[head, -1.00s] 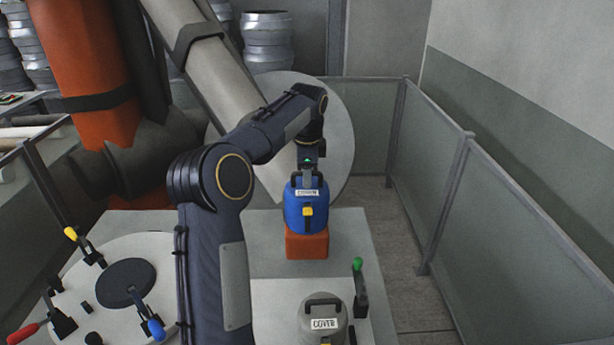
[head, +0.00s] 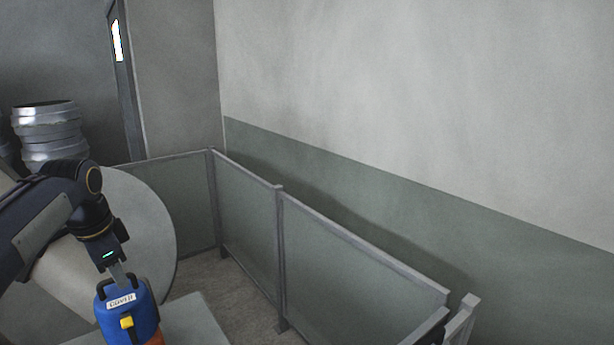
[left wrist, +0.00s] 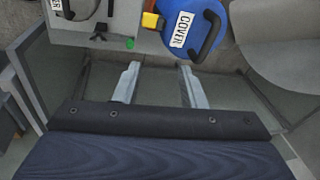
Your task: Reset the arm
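My left gripper (head: 120,278) is at the lower left of the head view, beside or above the blue container (head: 145,318); that view does not show the gap between them. The container has a "COVER" label, a dark handle and a yellow latch. In the left wrist view the two fingers (left wrist: 158,67) are spread wide with nothing between them. The blue container (left wrist: 190,12) lies beyond the fingertips there, its handle to the right of them. My right gripper is not in view.
A red block (head: 155,339) shows under the blue container. A mesh-like panel fence (head: 245,225) runs along the right, with a bare wall (head: 420,90) behind. Metal drums (head: 48,130) stand at the far left.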

